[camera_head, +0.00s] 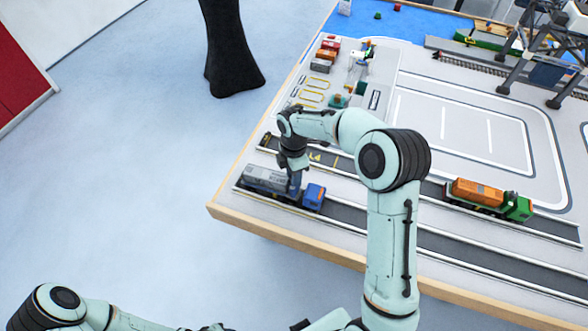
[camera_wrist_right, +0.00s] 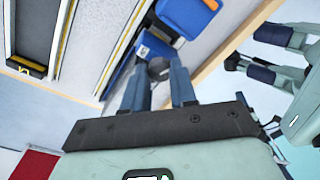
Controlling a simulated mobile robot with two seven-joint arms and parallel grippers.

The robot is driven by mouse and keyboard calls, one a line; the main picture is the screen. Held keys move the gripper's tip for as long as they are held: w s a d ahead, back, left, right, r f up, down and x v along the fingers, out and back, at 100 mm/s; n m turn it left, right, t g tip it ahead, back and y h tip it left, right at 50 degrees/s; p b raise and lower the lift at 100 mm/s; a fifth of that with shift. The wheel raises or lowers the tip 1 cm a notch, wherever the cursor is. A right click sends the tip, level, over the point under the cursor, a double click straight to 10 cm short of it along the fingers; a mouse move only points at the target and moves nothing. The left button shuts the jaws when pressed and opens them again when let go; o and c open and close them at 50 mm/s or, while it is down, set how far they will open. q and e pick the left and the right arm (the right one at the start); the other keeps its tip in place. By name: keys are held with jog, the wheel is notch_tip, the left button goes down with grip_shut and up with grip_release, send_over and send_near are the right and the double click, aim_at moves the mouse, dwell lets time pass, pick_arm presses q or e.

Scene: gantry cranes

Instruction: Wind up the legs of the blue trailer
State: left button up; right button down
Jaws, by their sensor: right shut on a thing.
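The blue truck cab (camera_head: 314,196) stands at the near left of the table, coupled to a trailer with a grey load (camera_head: 266,179). My right gripper (camera_head: 294,186) reaches down to the trailer's side just behind the cab. In the right wrist view, the two blue-grey fingers of this gripper (camera_wrist_right: 160,82) are shut on a small dark round knob (camera_wrist_right: 158,69) beside the blue trailer. The cab also shows there (camera_wrist_right: 187,17). The trailer's legs are too small or hidden to make out. My left arm shows at the lower left, but its gripper is not visible.
A green truck with an orange container (camera_head: 478,193) stands on the road at the right. Small containers (camera_head: 325,55) sit at the back, and a dark gantry crane (camera_head: 535,45) at the back right. The wooden table edge (camera_head: 255,231) runs close to the blue truck.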

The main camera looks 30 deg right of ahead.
jog(key=n+p, duration=0.1)
jog(key=n, duration=0.1)
jog(key=n+p, duration=0.1)
jog(key=n, duration=0.1)
jog(key=shift+w+r+n, duration=0.15)
jog(key=shift+n, duration=0.15)
jog(key=n, duration=0.2)
jog(key=shift+n, duration=0.4)
jog(key=n, duration=0.3)
jog(key=shift+n+g+p, duration=0.3)
jog(key=n, duration=0.3)
jog(key=shift+n+h, duration=0.3)
jog(key=shift+h, duration=0.1)
jog(key=n, duration=0.3)
jog(key=shift+n, duration=0.3)
pick_arm(q)
jog(key=shift+t, duration=0.3)
jog(key=shift+w+r, duration=1.95)
jog(key=shift+w, duration=0.2)
pick_arm(e)
jog(key=shift+n, duration=2)
